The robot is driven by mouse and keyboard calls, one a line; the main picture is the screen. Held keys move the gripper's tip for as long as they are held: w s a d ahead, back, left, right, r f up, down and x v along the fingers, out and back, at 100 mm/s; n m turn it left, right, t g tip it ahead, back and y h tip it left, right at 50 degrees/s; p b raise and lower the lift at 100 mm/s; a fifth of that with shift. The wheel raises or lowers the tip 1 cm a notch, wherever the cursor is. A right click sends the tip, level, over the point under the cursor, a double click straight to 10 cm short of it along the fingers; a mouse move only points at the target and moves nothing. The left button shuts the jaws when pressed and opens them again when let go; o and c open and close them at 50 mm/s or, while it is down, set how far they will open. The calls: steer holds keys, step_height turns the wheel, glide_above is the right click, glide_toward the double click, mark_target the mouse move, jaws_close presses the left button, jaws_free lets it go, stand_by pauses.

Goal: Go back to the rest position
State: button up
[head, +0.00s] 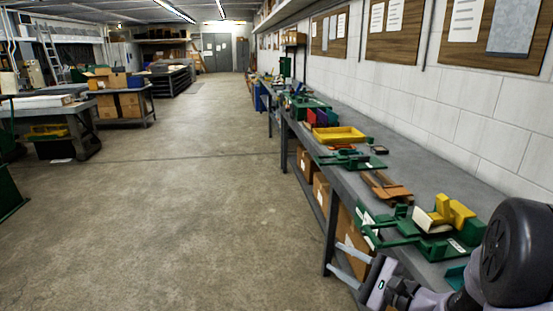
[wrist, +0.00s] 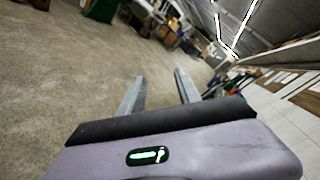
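My gripper (head: 333,256) is at the lower right of the head view, beside the near front edge of the long grey workbench (head: 433,178). Its two grey fingers are apart with nothing between them. In the wrist view the fingers (wrist: 160,77) point away over the floor, open and empty. The arm comes in from the lower right corner of the head view.
On the bench stand a green fixture with yellow blocks (head: 452,212), brown pieces (head: 386,188), a green tool (head: 352,158) and a yellow tray (head: 339,135). Cardboard boxes (head: 321,192) sit on the shelf below. The floor (head: 170,210) left of the bench is clear.

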steer(key=s+a+r+n+g+y, duration=0.2)
steer(key=s+a+r+n+g, duration=0.2)
steer(key=s+a+n+g, duration=0.65)
steer(key=s+a+n+h, duration=0.1)
steer(key=s+a+h, duration=0.15)
steer(key=s, duration=0.45)
steer(key=s+a+n+h, duration=0.1)
steer(key=s+a+h, duration=0.1)
steer(key=s+h, duration=0.35)
steer(key=s+d+r+n+t+h, duration=0.1)
steer(key=s+d+t, duration=0.1)
steer(key=d, duration=0.3)
steer(key=shift+s+d+t+h, duration=0.35)
steer(key=shift+s+h, duration=0.05)
steer(key=shift+s, duration=0.45)
steer(key=shift+n, duration=0.25)
